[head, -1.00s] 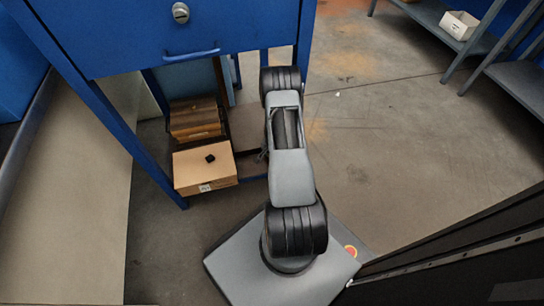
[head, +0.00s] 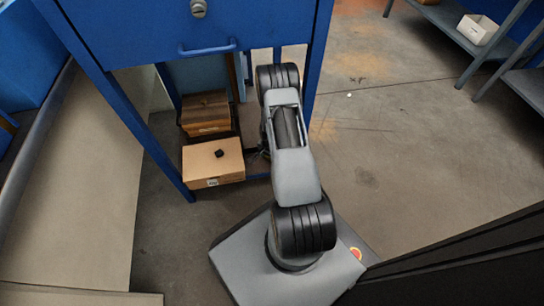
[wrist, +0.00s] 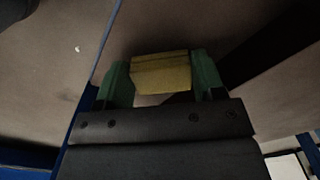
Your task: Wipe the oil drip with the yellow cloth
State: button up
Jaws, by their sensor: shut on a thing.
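In the wrist view, my gripper (wrist: 163,78) is shut on the yellow cloth (wrist: 161,72), which shows as a folded block between its two green fingers. The cloth is held up off any surface that I can make out. In the head view my arm stretches forward from my base, and its gripper end and the cloth are hidden there. I cannot make out an oil drip in either view.
A blue bench with a drawer (head: 195,35) stands ahead on the left. Cardboard boxes (head: 214,164) sit low beneath it. A grey shelf rack (head: 443,20) with a white bin (head: 477,29) is at the upper right. Open floor (head: 400,140) lies right of my arm.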

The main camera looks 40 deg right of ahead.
jog(key=shift+r, duration=0.1)
jog(key=shift+r+p, duration=2.2)
jog(key=shift+r, duration=0.75)
jog(key=shift+r+p, duration=1.1)
jog(key=shift+r, duration=0.4)
